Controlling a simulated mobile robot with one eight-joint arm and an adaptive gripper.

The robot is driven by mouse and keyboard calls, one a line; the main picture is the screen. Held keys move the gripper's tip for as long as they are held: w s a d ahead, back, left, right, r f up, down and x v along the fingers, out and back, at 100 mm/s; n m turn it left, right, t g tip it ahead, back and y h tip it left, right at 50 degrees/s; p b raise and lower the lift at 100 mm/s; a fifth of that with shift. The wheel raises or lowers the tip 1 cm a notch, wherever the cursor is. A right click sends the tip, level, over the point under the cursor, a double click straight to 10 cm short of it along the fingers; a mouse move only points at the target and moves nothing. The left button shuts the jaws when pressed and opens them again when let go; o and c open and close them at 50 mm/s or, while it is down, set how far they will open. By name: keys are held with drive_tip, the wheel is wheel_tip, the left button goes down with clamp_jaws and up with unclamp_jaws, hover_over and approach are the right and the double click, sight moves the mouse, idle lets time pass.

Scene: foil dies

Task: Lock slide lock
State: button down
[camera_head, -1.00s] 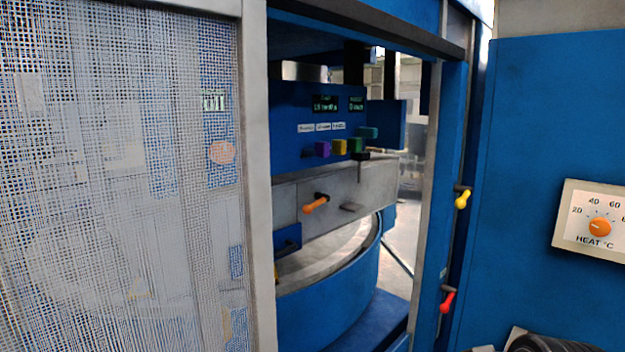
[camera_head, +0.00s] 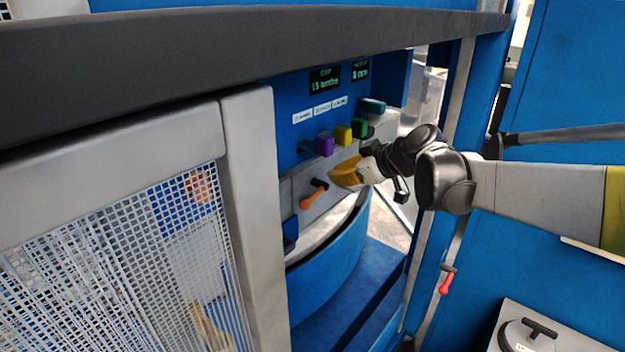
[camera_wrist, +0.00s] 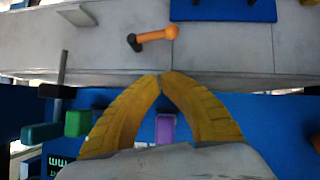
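An orange lever handle (camera_head: 312,197) with a dark pivot sits on the grey plate of the blue press; it may be the slide lock, but no label shows. In the wrist view the orange handle (camera_wrist: 152,38) lies nearly level, beyond my fingertips and apart from them. My gripper (camera_head: 333,178) has yellow fingers and is just right of the handle in the head view. In the wrist view my gripper (camera_wrist: 160,77) has its fingertips together, with nothing visible between them. A red handle (camera_head: 446,284) hangs on the grey post at right.
Purple (camera_head: 324,144), yellow (camera_head: 343,134) and green (camera_head: 360,128) buttons are just above my gripper. The purple button (camera_wrist: 165,128) shows behind my fingers. A mesh panel (camera_head: 150,260) with a grey frame stands left of the opening. A dark rail (camera_head: 240,60) crosses above.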

hover_over(313, 199)
drive_tip(key=s, duration=0.1)
wheel_tip(313, 199, down, 5)
drive_tip(key=f, duration=0.1)
drive_tip(key=w+f, duration=0.1)
drive_tip(key=f, duration=0.1)
drive_tip(key=shift+f+p, duration=0.15)
drive_tip(key=shift+p, duration=0.15)
drive_tip(key=shift+w+f, duration=0.15)
drive_tip(key=shift+f, duration=0.35)
drive_tip(key=shift+f+b, duration=0.2)
drive_tip(key=shift+b, duration=0.2)
